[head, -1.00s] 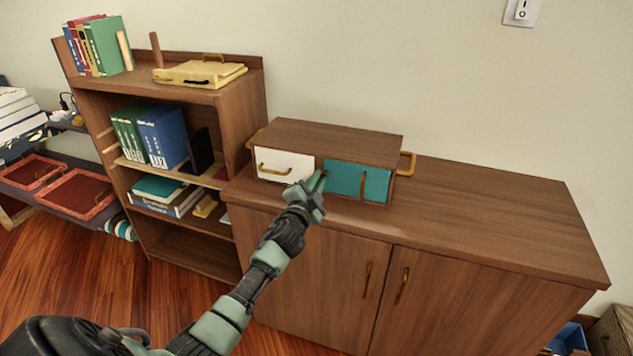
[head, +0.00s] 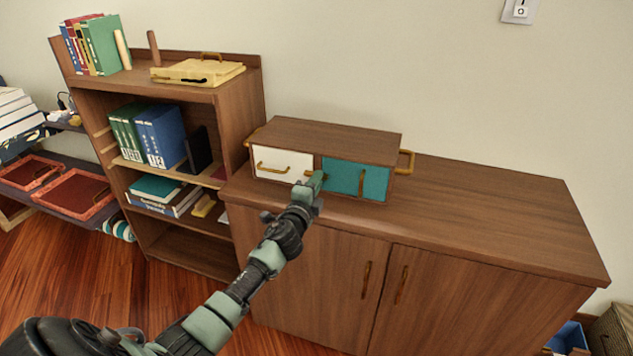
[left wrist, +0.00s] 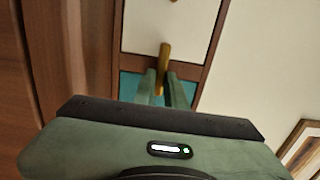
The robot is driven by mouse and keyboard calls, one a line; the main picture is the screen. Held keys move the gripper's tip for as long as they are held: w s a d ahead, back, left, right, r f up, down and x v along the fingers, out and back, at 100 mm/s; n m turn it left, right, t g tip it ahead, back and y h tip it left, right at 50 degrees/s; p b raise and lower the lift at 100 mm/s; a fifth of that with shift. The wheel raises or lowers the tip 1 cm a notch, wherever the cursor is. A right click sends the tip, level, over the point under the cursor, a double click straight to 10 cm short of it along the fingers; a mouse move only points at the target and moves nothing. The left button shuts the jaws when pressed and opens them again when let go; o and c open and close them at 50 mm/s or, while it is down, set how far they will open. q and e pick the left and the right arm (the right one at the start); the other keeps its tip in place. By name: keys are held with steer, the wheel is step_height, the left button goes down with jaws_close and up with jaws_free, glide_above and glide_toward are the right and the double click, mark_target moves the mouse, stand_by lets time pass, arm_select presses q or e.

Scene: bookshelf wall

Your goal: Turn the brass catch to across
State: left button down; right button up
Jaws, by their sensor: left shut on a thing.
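The small wooden box (head: 338,138) on the cabinet has a white drawer (head: 283,163) at left and a teal door (head: 345,178) at right. The brass catch (left wrist: 164,54) sits at the divider between them. In the left wrist view it crosses the divider, reaching from the white front to the teal one. My left gripper (head: 316,181) is at the box front, shut on the catch; its fingers (left wrist: 160,82) lie either side of the catch's lower part. In the head view the gripper hides most of the catch. My right gripper is not in view.
The box stands on a wide cabinet (head: 500,215) with clear top to the right. A brass handle (head: 405,161) sticks out from the box's right side. A bookshelf (head: 237,110) with books stands at left, close to the box.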

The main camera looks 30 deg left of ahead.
arm_select(q)
steer(key=shift+f, duration=0.1)
stand_by(0.3)
steer(key=c, duration=1.5)
jaws_free()
steer(key=shift+o, duration=0.2)
steer(key=v, duration=0.7)
steer(key=shift+s, duration=0.4)
steer(key=shift+d, duration=0.1)
